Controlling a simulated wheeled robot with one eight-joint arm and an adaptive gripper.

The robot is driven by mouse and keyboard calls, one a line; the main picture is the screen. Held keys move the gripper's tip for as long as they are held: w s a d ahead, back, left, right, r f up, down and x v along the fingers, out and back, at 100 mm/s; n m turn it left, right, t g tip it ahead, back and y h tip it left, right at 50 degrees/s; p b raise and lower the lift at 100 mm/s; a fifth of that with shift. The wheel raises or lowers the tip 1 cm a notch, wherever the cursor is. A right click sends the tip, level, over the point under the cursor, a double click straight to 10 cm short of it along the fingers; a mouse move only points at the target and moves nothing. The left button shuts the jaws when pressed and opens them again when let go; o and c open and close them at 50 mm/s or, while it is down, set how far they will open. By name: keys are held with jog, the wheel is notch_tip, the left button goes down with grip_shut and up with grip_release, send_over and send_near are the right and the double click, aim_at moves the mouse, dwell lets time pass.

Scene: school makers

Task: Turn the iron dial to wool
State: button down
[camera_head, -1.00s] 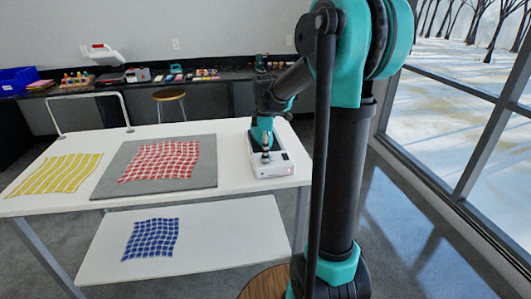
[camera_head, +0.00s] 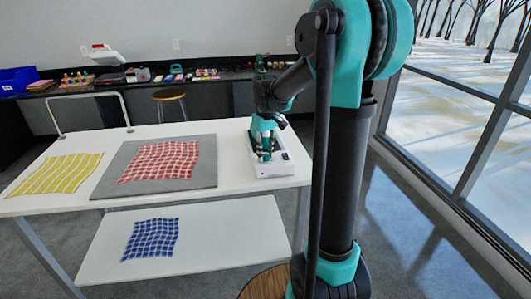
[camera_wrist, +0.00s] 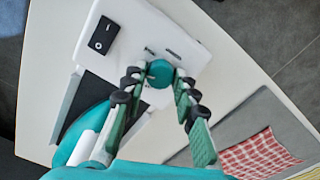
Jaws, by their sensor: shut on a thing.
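The iron (camera_head: 288,170) is a white box at the right end of the white table. In the wrist view, its white top (camera_wrist: 178,44) carries a black rocker switch and a round teal dial (camera_wrist: 160,73). My gripper (camera_wrist: 161,76) has one fingertip on each side of the dial and is shut on it. In the head view, my gripper (camera_head: 265,154) points down onto the iron and hides the dial. Small dark marks show on the box beside the dial, too small to read.
A grey mat (camera_head: 205,183) with a red checked cloth (camera_head: 160,161) lies left of the iron. A yellow checked cloth (camera_head: 55,174) lies farther left. A blue checked cloth (camera_head: 150,239) lies on the lower shelf (camera_head: 225,240). Windows stand on the right.

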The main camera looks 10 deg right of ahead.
aim_at(266, 155)
jog(key=m, duration=0.5)
jog(key=shift+m, duration=0.3)
jog(key=m, duration=0.4)
jog(key=shift+m, duration=0.3)
jog(key=c, duration=1.2)
grip_release()
jog(key=shift+r, duration=0.1)
notch_tip(266, 155, up, 12)
jog(key=shift+f, duration=0.1)
